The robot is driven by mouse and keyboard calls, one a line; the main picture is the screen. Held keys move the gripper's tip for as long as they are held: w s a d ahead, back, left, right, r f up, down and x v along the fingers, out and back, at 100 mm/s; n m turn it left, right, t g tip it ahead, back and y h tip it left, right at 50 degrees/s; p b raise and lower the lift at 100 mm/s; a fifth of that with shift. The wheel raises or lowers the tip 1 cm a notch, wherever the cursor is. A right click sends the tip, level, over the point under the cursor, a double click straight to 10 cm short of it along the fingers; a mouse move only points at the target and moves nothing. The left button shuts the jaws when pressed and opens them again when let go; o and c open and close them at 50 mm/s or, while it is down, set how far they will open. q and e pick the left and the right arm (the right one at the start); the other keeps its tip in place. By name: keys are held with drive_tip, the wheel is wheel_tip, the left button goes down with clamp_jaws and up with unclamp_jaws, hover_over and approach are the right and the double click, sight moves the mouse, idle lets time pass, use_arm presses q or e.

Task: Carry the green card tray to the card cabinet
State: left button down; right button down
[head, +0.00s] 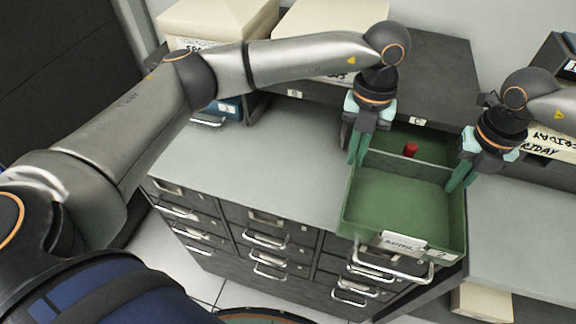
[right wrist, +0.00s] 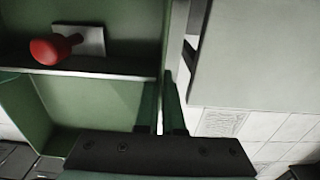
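The green card tray (head: 398,200) is an open box with a cross divider, a red knob (head: 411,150) in its rear part and a label reading APRIL on its front. It is over the right end of a grey cabinet (head: 250,150) with rows of handled drawers. The tray's underside is hidden. My left gripper (head: 357,158) is closed around the tray's left wall. My right gripper (head: 460,183) is closed around its right wall. In the right wrist view the fingers (right wrist: 160,110) straddle that wall, and the red knob (right wrist: 52,48) shows at upper left.
A dark raised shelf (head: 430,75) stands behind the tray, with cream boxes (head: 220,20) at the back left. The grey cabinet top left of the tray is clear. Another grey surface (head: 520,230) lies to the right, with a cream box (head: 482,303) below it.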

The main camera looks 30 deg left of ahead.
sight(448, 195)
use_arm(q)
drive_tip(key=shift+f, duration=0.15)
use_arm(e)
drive_tip(key=shift+w+f, duration=0.1)
drive_tip(key=shift+f, duration=0.05)
